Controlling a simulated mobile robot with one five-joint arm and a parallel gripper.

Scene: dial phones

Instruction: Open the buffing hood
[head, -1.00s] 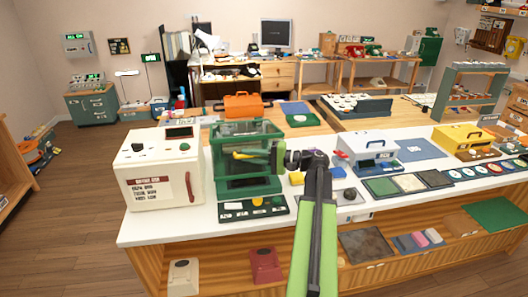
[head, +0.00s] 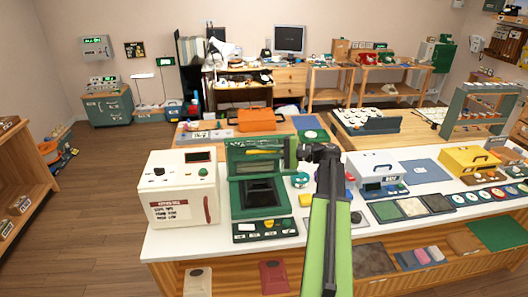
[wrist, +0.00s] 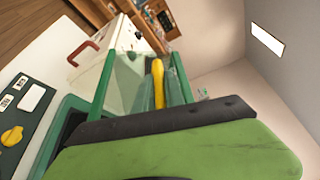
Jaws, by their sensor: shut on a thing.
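The buffing hood (head: 257,170) is a green-framed machine with a clear cover on the white counter. The cover (head: 245,146) stands raised at the back, and the dark opening (head: 260,192) below it shows from the front. The exact contact is partly hidden.
A white machine (head: 178,188) with a red handle stands close on the left. A green control panel (head: 265,230) with a yellow knob lies in front of the hood. A white case (head: 375,168) and a yellow case (head: 468,160) stand to the right.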

